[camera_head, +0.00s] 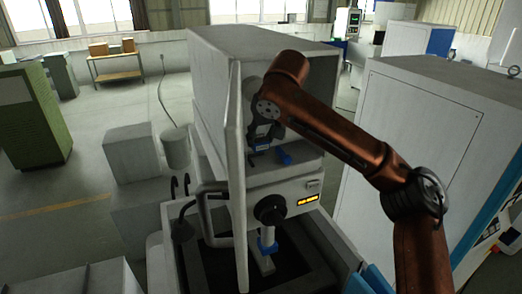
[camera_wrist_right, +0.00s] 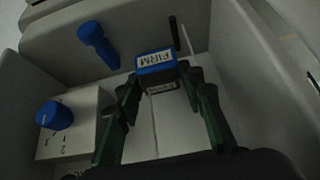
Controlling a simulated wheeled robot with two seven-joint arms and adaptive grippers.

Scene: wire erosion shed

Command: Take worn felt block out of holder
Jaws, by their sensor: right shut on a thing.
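My right gripper (camera_wrist_right: 158,82) has its dark green fingers on either side of a small block (camera_wrist_right: 156,68) and is shut on it. The block shows a blue part with a white "FIRM" label and a dark part with a smaller label; I cannot tell which part is felt or holder, or whether it is worn. In the head view my right gripper (camera_head: 263,142) reaches into the open compartment of the grey machine (camera_head: 265,50); the block cannot be made out there. My left gripper is not in view.
A white box with a blue dial (camera_wrist_right: 55,115) stands left of my fingers. A blue-headed peg (camera_wrist_right: 97,42) is behind it. Compartment walls enclose both sides. In the head view, the open door (camera_head: 233,190) stands upright close left of my right gripper.

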